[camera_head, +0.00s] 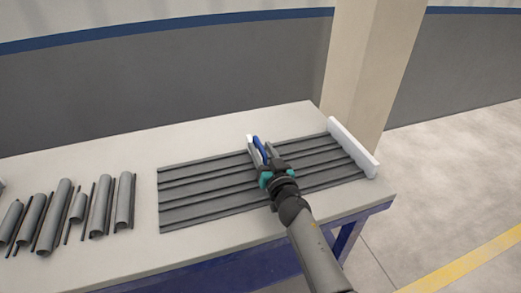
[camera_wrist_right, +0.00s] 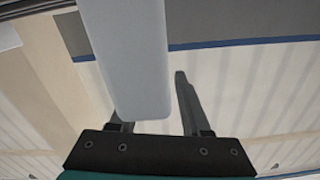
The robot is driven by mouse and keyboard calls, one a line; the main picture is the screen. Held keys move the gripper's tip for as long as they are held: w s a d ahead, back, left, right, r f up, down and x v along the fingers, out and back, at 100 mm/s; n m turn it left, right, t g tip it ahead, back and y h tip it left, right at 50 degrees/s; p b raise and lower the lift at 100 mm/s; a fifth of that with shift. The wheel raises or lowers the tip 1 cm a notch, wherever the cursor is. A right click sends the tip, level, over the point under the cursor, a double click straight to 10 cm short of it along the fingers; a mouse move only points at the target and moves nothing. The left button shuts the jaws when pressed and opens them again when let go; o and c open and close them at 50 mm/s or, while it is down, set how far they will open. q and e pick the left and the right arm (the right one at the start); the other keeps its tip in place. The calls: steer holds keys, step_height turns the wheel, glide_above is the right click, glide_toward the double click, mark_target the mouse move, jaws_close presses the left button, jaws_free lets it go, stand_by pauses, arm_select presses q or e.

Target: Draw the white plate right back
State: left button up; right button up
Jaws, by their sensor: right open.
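A long white plate (camera_head: 352,148) stands on edge along the right end of the grey ribbed tray (camera_head: 200,205). My right gripper (camera_head: 264,155) is over the middle of the tray, well left of that plate, and it is open. A narrow white-topped piece (camera_head: 250,139) and a blue piece (camera_head: 260,148) show at its fingertips. In the right wrist view a pale flat plate (camera_wrist_right: 132,55) reaches down to the open fingers and partly covers the left one. I cannot tell whether it touches them. My left gripper is not in view.
Several grey half-pipes (camera_head: 123,203) and thin dark rods lie at the left of the pale table (camera_head: 140,153). A beige pillar (camera_head: 362,75) stands behind the table's right corner. The table strip behind the tray is clear.

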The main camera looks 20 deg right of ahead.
steer(key=shift+w, duration=0.6)
jaws_close()
stand_by(1.2)
